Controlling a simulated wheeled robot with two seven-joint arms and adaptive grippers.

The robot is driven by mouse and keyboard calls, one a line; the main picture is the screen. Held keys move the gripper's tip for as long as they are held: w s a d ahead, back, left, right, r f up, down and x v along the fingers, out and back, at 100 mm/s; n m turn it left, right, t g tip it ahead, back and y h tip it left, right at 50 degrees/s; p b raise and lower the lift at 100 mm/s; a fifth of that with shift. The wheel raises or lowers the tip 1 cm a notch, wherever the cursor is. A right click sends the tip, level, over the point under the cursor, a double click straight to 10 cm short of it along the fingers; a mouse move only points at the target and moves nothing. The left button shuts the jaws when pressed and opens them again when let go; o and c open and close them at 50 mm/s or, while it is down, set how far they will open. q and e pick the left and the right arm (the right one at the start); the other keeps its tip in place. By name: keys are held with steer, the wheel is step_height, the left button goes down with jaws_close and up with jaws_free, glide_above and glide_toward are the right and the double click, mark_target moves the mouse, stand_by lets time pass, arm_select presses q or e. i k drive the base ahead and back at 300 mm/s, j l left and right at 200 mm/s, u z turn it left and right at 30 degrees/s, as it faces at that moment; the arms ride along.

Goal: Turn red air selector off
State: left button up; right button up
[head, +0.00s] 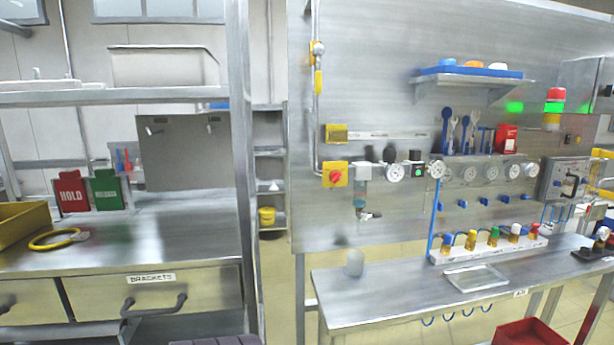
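The red air selector (336,176) is a small red knob on a square yellow plate. It is mounted on the upright metal panel (390,60), left of a row of gauges, at the lower end of a vertical pipe (317,110). The knob is too small here to read which way it is turned. Neither of my grippers shows in the head view, and nothing is seen touching the selector.
A yellow lever (318,82) sits higher on the pipe. Several gauges (394,172) line the panel to the right. A shelf post (241,150) rises to the left.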

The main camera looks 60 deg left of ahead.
mark_target(336, 177)
steer(key=u, duration=1.95)
steer(key=i+l+u, duration=0.15)
steer(key=l, duration=0.15)
steer(key=l+u, duration=0.1)
steer(key=l, duration=0.2)
